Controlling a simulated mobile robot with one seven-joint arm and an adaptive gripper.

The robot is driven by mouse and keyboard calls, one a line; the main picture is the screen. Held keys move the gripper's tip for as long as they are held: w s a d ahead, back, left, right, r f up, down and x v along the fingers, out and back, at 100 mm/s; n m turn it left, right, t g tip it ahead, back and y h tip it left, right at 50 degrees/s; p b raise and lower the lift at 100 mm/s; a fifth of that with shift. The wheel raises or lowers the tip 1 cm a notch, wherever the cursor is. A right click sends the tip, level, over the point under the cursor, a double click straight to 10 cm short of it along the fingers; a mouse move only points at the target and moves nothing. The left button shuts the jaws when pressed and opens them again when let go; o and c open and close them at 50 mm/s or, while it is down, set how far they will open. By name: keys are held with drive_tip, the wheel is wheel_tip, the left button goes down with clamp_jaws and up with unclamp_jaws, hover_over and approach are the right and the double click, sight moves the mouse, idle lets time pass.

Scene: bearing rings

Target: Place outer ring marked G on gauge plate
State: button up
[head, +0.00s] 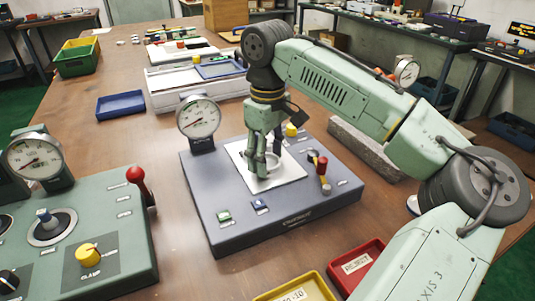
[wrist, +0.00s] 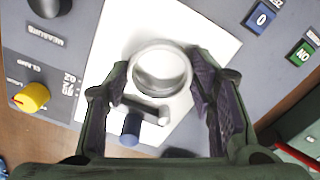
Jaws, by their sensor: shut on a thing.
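A bright metal ring (wrist: 160,70) is between my gripper's (wrist: 160,78) fingers in the wrist view, and my gripper is shut on it. No letter on the ring can be read. The ring is over the white gauge plate (wrist: 105,75), at or just above its surface; I cannot tell whether it touches. In the head view my gripper (head: 262,163) points down at the middle of the white plate (head: 288,178), and its fingers hide most of the ring. A small metal piece with a dark blue end (wrist: 132,128) is beside the ring in the wrist view.
The plate sits on a grey-blue gauge base (head: 235,222) with a dial (head: 198,117), a red-handled lever (head: 323,170), and a yellow knob (head: 291,130). A green clamp unit (head: 110,230) stands at left. A red reject tray (head: 365,255) and a yellow tray (head: 285,293) are in front.

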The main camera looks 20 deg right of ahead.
drive_tip(key=shift+f, duration=0.1)
drive_tip(key=o, duration=1.3)
wheel_tip(320, 180, up, 12)
idle(0.3)
